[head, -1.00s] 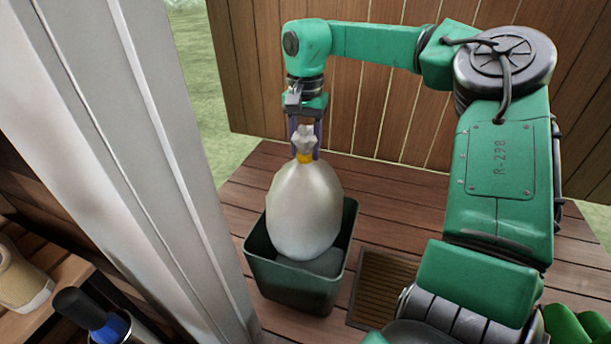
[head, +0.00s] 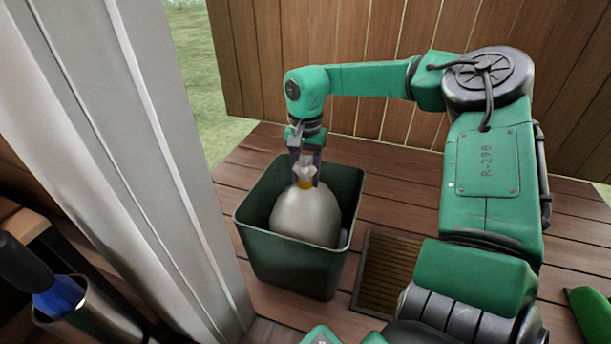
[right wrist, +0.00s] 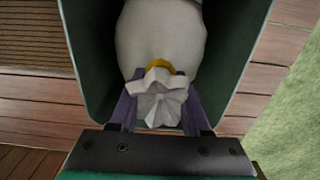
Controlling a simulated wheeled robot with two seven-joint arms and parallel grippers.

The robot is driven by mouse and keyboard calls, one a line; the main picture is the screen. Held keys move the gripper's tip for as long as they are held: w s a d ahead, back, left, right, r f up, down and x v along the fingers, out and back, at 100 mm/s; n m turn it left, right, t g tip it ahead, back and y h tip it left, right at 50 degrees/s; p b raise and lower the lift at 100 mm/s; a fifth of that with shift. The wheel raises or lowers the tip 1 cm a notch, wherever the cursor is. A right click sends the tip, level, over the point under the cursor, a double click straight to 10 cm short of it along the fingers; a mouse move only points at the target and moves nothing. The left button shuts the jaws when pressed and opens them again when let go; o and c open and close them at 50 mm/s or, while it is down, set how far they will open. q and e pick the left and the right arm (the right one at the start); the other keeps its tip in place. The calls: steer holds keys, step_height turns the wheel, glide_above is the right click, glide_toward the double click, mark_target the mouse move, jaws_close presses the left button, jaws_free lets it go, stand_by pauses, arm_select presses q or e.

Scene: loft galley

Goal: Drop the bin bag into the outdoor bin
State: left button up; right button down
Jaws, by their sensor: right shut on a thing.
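The bin bag (head: 306,217) is whitish, with a yellow tie and a gathered neck. It hangs upright with its lower part down inside the outdoor bin (head: 290,260), a dark green open-topped box on the deck. My right gripper (head: 305,178) is shut on the bag's neck at about the height of the bin's rim. In the right wrist view the gripper (right wrist: 160,105) has its fingers on either side of the neck, with the bag (right wrist: 160,40) between the bin's walls (right wrist: 235,45). The bag's underside is hidden. My left gripper is not in view.
A pale door frame post (head: 150,170) stands close on the left. A brown slatted mat (head: 388,270) lies right of the bin. A wooden plank wall (head: 390,80) rises behind. A metal container (head: 85,315) with a dark-handled item is at lower left.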

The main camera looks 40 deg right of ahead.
steer(key=shift+r, duration=0.2)
steer(key=shift+f, duration=0.65)
steer(key=shift+c, duration=1.8)
jaws_free()
step_height(320, 180, up, 13)
steer(key=p, duration=0.7)
steer(key=shift+r+p, duration=0.2)
steer(key=shift+p, duration=0.1)
steer(key=shift+f, duration=0.1)
